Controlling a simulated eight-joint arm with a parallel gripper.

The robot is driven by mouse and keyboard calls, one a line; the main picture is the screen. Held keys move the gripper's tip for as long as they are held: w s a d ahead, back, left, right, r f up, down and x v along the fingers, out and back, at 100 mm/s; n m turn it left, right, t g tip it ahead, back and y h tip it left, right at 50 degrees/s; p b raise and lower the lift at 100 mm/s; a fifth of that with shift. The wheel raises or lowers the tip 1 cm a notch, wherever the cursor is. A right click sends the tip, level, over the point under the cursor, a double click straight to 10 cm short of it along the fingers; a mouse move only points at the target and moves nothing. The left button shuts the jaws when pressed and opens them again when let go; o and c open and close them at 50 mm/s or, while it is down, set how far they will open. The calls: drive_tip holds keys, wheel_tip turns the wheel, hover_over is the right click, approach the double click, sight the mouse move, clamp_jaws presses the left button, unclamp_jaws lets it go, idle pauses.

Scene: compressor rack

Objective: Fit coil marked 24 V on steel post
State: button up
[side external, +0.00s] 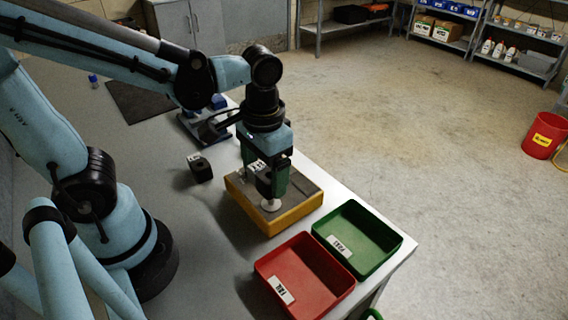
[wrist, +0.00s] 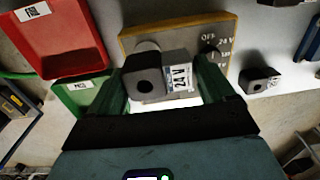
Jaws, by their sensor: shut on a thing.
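My gripper (side external: 266,182) is shut on a black block-shaped coil (wrist: 146,78) with a white label reading 24 V. The coil sits between the green fingers, its dark round hole facing the wrist camera. In the side view its label (side external: 258,167) shows above the grey-topped yellow box (side external: 252,212). A pale round disc (side external: 270,204) on the box shows just below the gripper; it also shows partly behind the coil in the wrist view (wrist: 148,46). The steel post itself is not clearly visible, and I cannot tell whether the coil touches it.
A second black coil (side external: 200,168) lies on the table beside the box; its label is unreadable. A knob (wrist: 209,51) with OFF and 24 V markings is on the box. Red (side external: 303,276) and green (side external: 358,240) labelled trays stand at the table's near edge.

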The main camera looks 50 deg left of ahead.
drive_tip(key=shift+f, duration=1.35)
drive_tip(key=shift+f, duration=0.4)
drive_tip(key=o, duration=1.1)
drive_tip(key=shift+o, duration=0.2)
drive_tip(key=shift+r, duration=3.5)
